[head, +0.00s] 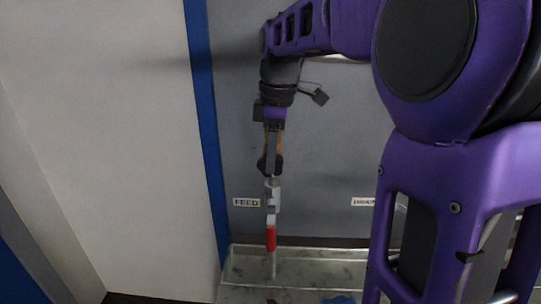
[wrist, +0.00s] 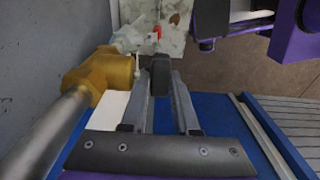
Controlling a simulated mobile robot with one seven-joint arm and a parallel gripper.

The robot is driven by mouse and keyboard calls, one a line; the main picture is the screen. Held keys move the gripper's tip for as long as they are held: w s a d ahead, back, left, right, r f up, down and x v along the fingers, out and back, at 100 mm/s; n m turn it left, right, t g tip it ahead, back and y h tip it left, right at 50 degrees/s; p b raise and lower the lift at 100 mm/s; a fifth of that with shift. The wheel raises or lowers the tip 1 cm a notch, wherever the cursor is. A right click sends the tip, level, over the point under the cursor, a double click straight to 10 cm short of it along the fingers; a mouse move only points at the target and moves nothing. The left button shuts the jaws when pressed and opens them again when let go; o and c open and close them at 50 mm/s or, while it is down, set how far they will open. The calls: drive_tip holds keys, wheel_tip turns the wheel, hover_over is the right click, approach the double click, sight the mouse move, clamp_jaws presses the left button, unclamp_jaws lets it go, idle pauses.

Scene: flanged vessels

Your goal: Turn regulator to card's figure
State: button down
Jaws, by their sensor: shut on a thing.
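My gripper (head: 268,168) points down in the head view, in front of the grey wall. In the wrist view its two fingers (wrist: 160,78) close in on a dark block that looks like the regulator's knob; where block and fingertips part is hard to tell. A brass regulator body (wrist: 97,76) with a thick grey pipe lies just left of the fingertips. In the head view a pale grey fitting with a red lower part (head: 270,238) stands directly below the gripper. Two small white labels, left (head: 246,202) and right (head: 363,202), are on the wall; their print is too small to read.
A pale, marbled bench top (head: 318,271) with a clear raised edge lies below. A blue upright strip (head: 203,100) runs down the wall at left. Pale fittings (wrist: 133,38) stand beyond the brass body. My arm hides the right side of the head view.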

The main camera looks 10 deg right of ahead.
drive_tip(key=shift+s+d+t+y+b, duration=0.1)
drive_tip(key=shift+t+y+b, duration=0.1)
drive_tip(key=shift+y, duration=0.4)
drive_tip(key=shift+d+t+y+b, duration=0.1)
drive_tip(key=shift+t+y, duration=0.1)
drive_tip(key=shift+y, duration=0.4)
drive_tip(key=c, duration=0.9)
unclamp_jaws()
drive_tip(key=shift+c, duration=0.2)
drive_tip(key=p+v, duration=0.1)
drive_tip(key=v, duration=1.6)
drive_tip(key=shift+r+p, duration=0.2)
drive_tip(key=shift+p, duration=0.2)
